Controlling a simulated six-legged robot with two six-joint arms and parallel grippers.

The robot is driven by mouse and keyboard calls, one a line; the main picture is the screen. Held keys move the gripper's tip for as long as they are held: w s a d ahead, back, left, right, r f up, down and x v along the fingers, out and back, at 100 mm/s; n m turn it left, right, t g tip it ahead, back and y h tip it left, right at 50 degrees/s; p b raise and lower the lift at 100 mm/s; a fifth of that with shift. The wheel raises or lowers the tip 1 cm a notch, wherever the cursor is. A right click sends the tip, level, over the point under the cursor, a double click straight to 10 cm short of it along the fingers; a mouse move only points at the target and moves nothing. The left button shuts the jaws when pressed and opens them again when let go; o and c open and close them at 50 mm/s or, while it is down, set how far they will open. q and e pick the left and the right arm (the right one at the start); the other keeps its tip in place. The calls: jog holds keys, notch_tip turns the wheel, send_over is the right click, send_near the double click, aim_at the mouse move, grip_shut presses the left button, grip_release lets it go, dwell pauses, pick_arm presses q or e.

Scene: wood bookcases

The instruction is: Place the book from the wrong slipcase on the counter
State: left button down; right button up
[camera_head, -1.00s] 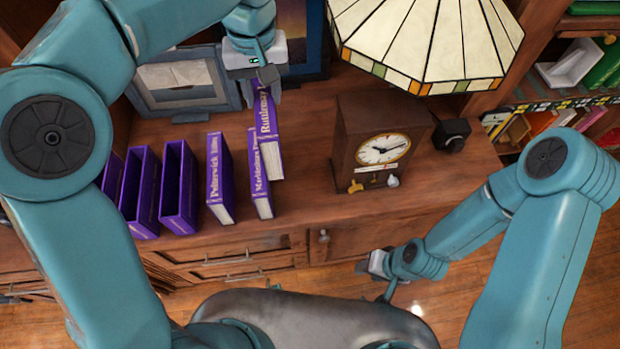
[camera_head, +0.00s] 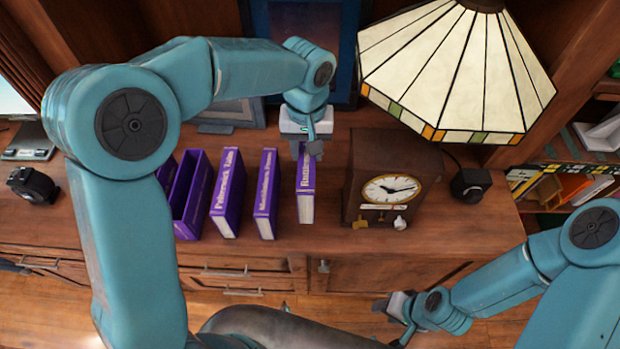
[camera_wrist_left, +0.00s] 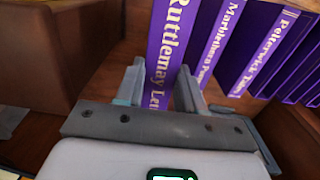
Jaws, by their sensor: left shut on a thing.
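My left gripper (camera_head: 312,150) is shut on the top of a purple book lettered "Ruttlemay" (camera_head: 306,190), which stands upright at the right end of the purple row. The wrist view shows this book (camera_wrist_left: 172,45) between the two fingers. I cannot tell whether its lower edge touches the counter (camera_head: 300,255). Left of it, apart, stand the purple volumes "Marblethens" (camera_head: 265,195) and "Pelterwick" (camera_head: 227,192). An open, empty purple slipcase (camera_head: 190,200) stands farther left, with another partly hidden by my left arm. My right gripper (camera_head: 392,312) is low, in front of the cabinet; its fingers are unclear.
A wooden clock (camera_head: 390,180) stands right of the held book, with a small gap. A stained-glass lamp (camera_head: 455,75) overhangs behind it. A picture frame (camera_head: 232,112) stands behind the row. A black object (camera_head: 32,185) sits far left. The counter's front strip is clear.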

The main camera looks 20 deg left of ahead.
pick_arm(q)
notch_tip(320, 180, down, 11)
jog(key=shift+w+r+p, duration=0.1)
jog(key=shift+r+p, duration=0.1)
jog(key=shift+p, duration=0.2)
jog(key=shift+r, duration=0.1)
jog(key=shift+f, duration=0.2)
jog(key=c, duration=0.7)
grip_release()
notch_tip(320, 180, up, 12)
jog(key=shift+f+b, duration=0.15)
jog(key=shift+b, duration=0.3)
jog(key=shift+r, duration=0.35)
jog(key=shift+s, duration=0.2)
